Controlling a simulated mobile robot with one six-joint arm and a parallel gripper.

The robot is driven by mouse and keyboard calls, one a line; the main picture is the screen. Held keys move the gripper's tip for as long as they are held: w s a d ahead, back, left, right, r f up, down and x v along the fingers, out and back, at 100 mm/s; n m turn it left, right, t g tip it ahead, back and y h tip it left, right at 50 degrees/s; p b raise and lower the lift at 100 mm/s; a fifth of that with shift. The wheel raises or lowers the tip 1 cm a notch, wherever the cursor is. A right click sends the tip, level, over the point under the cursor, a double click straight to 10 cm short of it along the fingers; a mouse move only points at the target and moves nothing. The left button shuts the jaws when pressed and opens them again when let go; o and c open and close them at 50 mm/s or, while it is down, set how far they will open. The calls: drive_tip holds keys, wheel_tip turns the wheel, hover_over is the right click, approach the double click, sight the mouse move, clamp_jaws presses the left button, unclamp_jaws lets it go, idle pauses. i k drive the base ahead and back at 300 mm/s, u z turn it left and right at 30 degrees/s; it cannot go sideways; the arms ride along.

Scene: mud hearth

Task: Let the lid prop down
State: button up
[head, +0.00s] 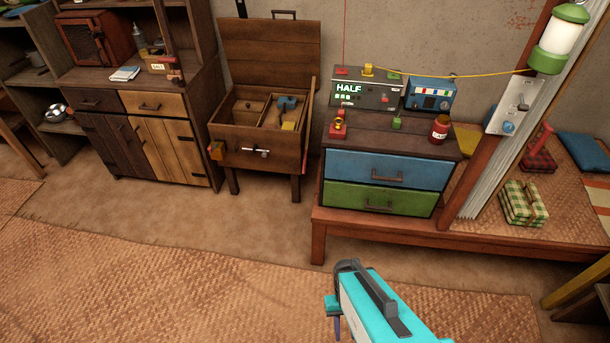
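A wooden chest on legs (222,130) stands against the wall, left of centre in the head view. Its lid (268,50) is raised and stands almost upright at the back. A thin wooden stick, seemingly the lid prop (309,108), stands at the chest's right side, its top near the lid's right edge. Whether its top touches the lid is too small to tell. My gripper (336,315) is at the bottom centre, in front of the chest and well apart from it. Its fingertips are not clear, so I cannot tell if it is open.
The chest holds a blue thing (287,103) and a yellow block (288,126). A cupboard (170,103) stands to its left. A blue-and-green drawer unit (375,192) stands on a raised platform (318,226) to its right. The floor (150,270) before the chest is clear.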

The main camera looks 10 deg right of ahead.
sight(306, 154)
drive_tip(key=k, duration=0.35)
drive_tip(key=u, duration=0.6)
drive_tip(key=i, duration=0.85)
drive_tip(key=u, duration=0.65)
drive_tip(key=i, duration=1.95)
drive_tip(key=z, duration=0.5)
